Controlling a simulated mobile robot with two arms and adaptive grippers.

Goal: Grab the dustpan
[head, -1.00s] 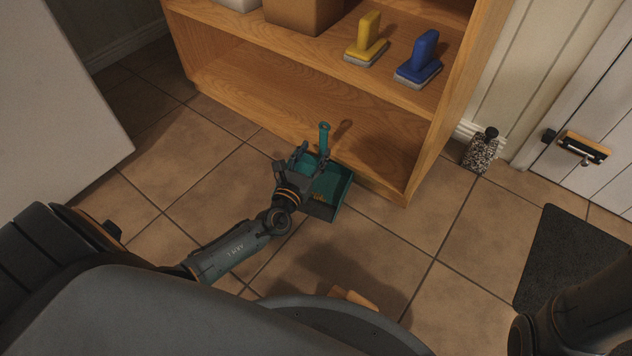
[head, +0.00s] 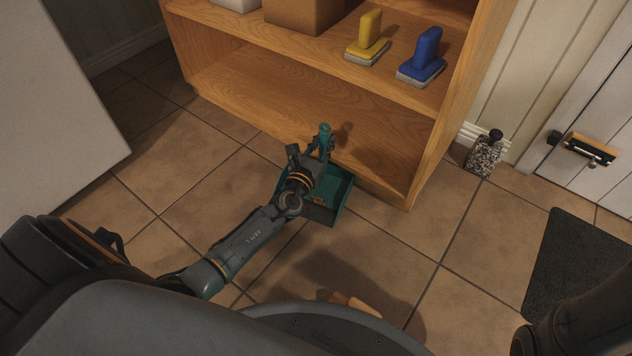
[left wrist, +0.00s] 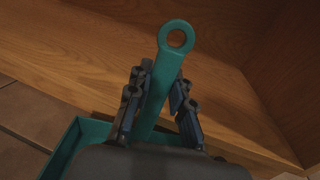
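The teal dustpan (head: 343,199) rests on the tiled floor in front of the wooden shelf, its handle (head: 325,130) standing up at the shelf side. My left gripper (head: 310,150) reaches over the pan and hides part of it. In the left wrist view, the handle (left wrist: 174,62) with its ringed end rises between the two fingers of the left gripper (left wrist: 164,85). The fingers are apart, with a gap showing beside the handle on the right. Contact on the left side is unclear. My right gripper is not in view; only part of that arm shows at lower right.
The wooden shelf (head: 428,165) stands just behind the dustpan, holding a yellow brush (head: 370,35) and a blue brush (head: 424,58). A speckled object (head: 484,155) and a dark mat (head: 575,262) are at right. A light-brown piece (head: 354,303) lies on the floor near my base.

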